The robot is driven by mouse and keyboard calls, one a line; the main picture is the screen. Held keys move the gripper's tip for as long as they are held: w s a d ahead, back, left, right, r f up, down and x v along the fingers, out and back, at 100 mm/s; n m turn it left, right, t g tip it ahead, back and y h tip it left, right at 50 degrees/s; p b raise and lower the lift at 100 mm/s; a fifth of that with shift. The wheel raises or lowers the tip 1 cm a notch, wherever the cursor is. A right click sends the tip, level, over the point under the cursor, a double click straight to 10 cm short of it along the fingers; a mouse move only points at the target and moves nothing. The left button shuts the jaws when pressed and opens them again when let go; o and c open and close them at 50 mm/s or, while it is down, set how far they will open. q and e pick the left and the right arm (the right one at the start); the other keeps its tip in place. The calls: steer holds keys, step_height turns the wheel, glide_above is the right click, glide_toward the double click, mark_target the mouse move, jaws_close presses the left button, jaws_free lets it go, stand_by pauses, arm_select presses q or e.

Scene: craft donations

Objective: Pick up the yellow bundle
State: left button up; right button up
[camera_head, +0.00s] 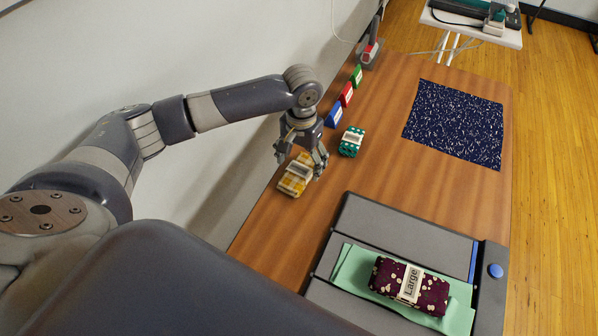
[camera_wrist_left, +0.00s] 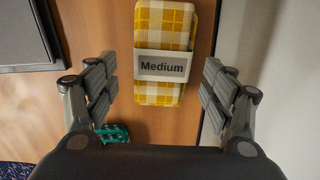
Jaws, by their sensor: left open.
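The yellow bundle (camera_head: 295,176) is a yellow and white checked pack with a light paper band, lying on the wooden table near its left edge. In the left wrist view the yellow bundle (camera_wrist_left: 165,28) lies ahead between the fingers, and its band reads "Medium". My left gripper (camera_head: 301,166) is open above the bundle, with a finger to each side. In the left wrist view the left gripper (camera_wrist_left: 160,85) shows clear gaps between both fingers and the bundle. My right gripper is not in view.
A teal dotted bundle (camera_head: 351,141) lies close beside the left gripper. Blue (camera_head: 334,115), red (camera_head: 347,94) and green (camera_head: 357,76) labelled blocks line the wall side. A dark patterned cloth (camera_head: 455,124) lies at right. A maroon bundle (camera_head: 386,272) marked "Large" rests on a grey device (camera_head: 395,228).

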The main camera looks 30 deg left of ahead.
mark_target(300, 168)
arm_select(q)
step_height(300, 168, down, 4)
steer(key=shift+s+a+r, duration=0.1)
steer(key=shift+a+r, duration=0.05)
steer(key=shift+r, duration=0.1)
steer(key=shift+c, duration=0.2)
steer(key=c, duration=1.1)
steer(key=shift+r, duration=0.1)
steer(key=shift+c, duration=0.2)
